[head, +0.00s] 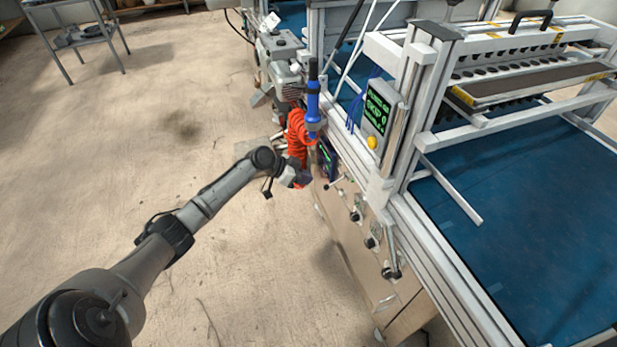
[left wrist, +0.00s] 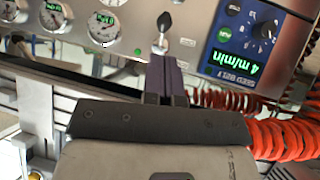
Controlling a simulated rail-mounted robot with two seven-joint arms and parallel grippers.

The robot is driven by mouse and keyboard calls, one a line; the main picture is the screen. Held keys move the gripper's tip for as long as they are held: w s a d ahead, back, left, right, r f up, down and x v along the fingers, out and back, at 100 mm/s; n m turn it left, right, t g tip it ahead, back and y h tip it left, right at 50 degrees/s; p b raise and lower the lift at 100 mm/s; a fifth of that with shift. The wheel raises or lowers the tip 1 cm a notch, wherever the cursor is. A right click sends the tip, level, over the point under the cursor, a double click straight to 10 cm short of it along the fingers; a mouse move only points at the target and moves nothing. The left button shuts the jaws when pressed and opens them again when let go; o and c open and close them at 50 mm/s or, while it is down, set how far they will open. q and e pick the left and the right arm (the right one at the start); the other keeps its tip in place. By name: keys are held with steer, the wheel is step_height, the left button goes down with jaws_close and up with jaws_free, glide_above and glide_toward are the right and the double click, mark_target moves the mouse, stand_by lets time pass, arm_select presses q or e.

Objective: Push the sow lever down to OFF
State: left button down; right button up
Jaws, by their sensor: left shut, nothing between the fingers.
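A small metal lever (left wrist: 163,22) with a rounded end stands on the grey machine panel at the top of the left wrist view. I take it for the sow lever; its label is too small to read. My left gripper (left wrist: 165,60) is shut and empty, its dark fingertips just short of the lever's lower end in the picture. I cannot tell whether they touch. In the head view my left gripper (head: 302,180) is beside the machine's side panel, near a small lever (head: 335,184). My right gripper is not in view.
A blue control box (left wrist: 245,35) reading 4 m/min sits right of the lever, and round gauges (left wrist: 103,25) sit left. Orange coiled hose (left wrist: 285,138) hangs close by. In the head view a blue conveyor belt (head: 500,230) lies right; open floor (head: 230,270) lies left.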

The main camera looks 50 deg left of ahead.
arm_select(q)
steer(key=s+a+r+p, duration=0.2)
steer(key=s+a, duration=0.3)
steer(key=s, duration=0.4)
steer(key=shift+p, duration=0.85)
steer(key=shift+a, duration=0.1)
